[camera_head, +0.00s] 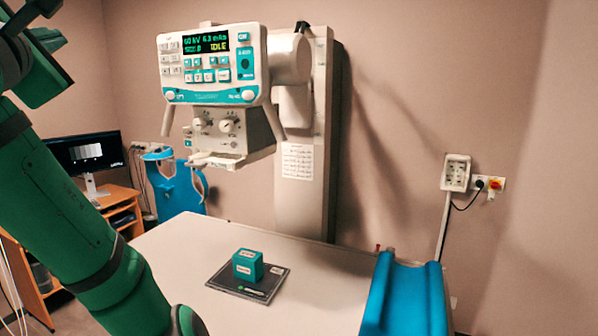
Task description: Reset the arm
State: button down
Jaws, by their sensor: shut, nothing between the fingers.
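My green arm (75,215) fills the left side of the view, running from the top left corner down to the bottom edge. Its fingers do not show, so my gripper is out of view. A small teal box (247,265) with pale labels sits on a dark flat plate (222,279) on the pale table (200,237). My visible arm links overlap the table's left side in the picture.
An X-ray unit (212,65) on a wall column (305,205) hangs above the table's far side; its display reads IDLE. A blue trough-shaped cushion (405,295) lies at the table's right. A monitor (85,153) on a wooden desk (122,195) stands at left.

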jog(key=w+d+f+m, duration=0.15)
jog(key=w+f, duration=0.25)
jog(key=f, duration=0.6)
jog(key=w+f+m+g, duration=0.15)
jog(key=w+f, duration=0.35)
jog(key=f, duration=0.5)
jog(key=w+f+m, duration=0.2)
jog(key=w+f, duration=0.2)
jog(key=f, duration=0.6)
jog(key=s+d+f+m+h, duration=0.15)
jog(key=d+f+m, duration=0.35)
jog(key=f, duration=1)
jog(key=s+d+f+m, duration=0.2)
jog(key=d+f, duration=0.4)
jog(key=f, duration=1)
jog(key=s+d+f+m+g+h, duration=0.15)
jog(key=s+d+f+m, duration=0.25)
jog(key=s+d+f, duration=0.5)
jog(key=s+d+f+m+h, duration=0.2)
jog(key=s+d+f+m, duration=0.35)
jog(key=s+f, duration=0.6)
jog(key=s+d+m+h, duration=0.1)
jog(key=s+d+m, duration=0.2)
jog(key=s, duration=1)
jog(key=s+d+m+h, duration=0.2)
jog(key=s+d+m, duration=0.2)
jog(key=s, duration=0.9)
jog(key=d, duration=0.3)
jog(key=shift+s+d+r, duration=0.15)
jog(key=shift+r, duration=0.2)
